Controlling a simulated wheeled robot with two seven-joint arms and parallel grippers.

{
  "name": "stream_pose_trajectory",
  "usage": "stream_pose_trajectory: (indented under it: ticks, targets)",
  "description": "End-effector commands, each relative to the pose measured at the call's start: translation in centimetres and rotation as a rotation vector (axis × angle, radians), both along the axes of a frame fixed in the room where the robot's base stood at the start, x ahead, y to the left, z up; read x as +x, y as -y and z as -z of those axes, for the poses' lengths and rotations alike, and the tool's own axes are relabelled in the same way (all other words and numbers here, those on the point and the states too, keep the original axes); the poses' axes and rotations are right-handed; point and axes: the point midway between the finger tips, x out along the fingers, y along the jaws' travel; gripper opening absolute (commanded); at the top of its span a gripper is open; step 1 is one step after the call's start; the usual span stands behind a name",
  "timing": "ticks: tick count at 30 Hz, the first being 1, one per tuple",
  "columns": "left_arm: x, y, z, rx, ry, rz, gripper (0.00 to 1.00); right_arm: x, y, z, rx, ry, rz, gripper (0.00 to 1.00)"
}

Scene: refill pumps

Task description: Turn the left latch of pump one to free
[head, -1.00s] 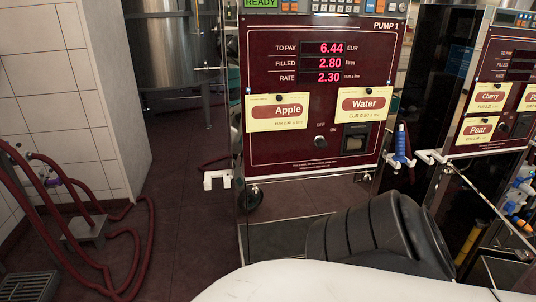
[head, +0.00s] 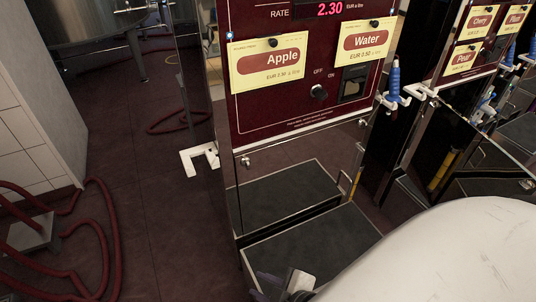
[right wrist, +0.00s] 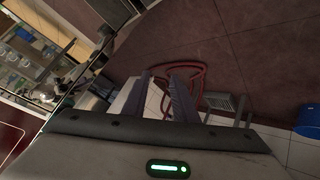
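Pump one (head: 222,120) is the maroon panel with the Apple and Water cards; its top is out of view. Below the panel is a shiny front door (head: 310,165). The left latch (head: 245,161) is a small knob at this door's upper left corner; its exact turn is too small to tell. A matching right latch (head: 362,122) sits at the upper right. My right gripper (head: 275,284) shows partly at the bottom edge of the head view, below and apart from the left latch. In the right wrist view its two fingers (right wrist: 164,82) stand apart with nothing between them. My left gripper is not in view.
A white bracket (head: 198,160) sticks out left of the pump. A blue nozzle (head: 394,80) hangs at its right, beside a second pump (head: 445,60). Red hoses (head: 98,235) lie on the floor at left. The floor left of the pump is mostly clear.

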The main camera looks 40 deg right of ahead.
Motion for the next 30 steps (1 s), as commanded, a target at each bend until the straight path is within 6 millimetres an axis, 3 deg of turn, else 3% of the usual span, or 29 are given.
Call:
stream_pose_trajectory:
  ticks: [1, 4, 9, 12, 15, 21, 30]
  targets:
    - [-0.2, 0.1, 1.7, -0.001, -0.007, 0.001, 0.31, 1.9, 1.8, 0.3, -0.196, 0.066, -0.097, 0.26]
    - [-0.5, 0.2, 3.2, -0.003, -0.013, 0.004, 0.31, 5.5, 5.5, -1.2, -0.675, 0.175, -0.306, 0.26]
    - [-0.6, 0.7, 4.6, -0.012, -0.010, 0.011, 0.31, 10.4, 10.3, -5.9, -1.505, 0.244, -0.586, 0.26]
    - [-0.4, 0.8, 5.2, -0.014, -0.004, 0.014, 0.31, 12.2, 11.8, -8.6, -1.902, 0.211, -0.686, 0.26]
    - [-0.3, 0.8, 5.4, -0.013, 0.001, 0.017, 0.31, 13.3, 12.6, -10.7, -2.187, 0.159, -0.748, 0.26]
    - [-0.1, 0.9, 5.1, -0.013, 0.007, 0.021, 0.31, 14.5, 13.1, -12.7, -2.422, 0.090, -0.791, 0.26]
    - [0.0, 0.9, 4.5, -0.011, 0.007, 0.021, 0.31, 19.2, 14.3, -12.9, -2.426, 0.088, -0.789, 0.26]
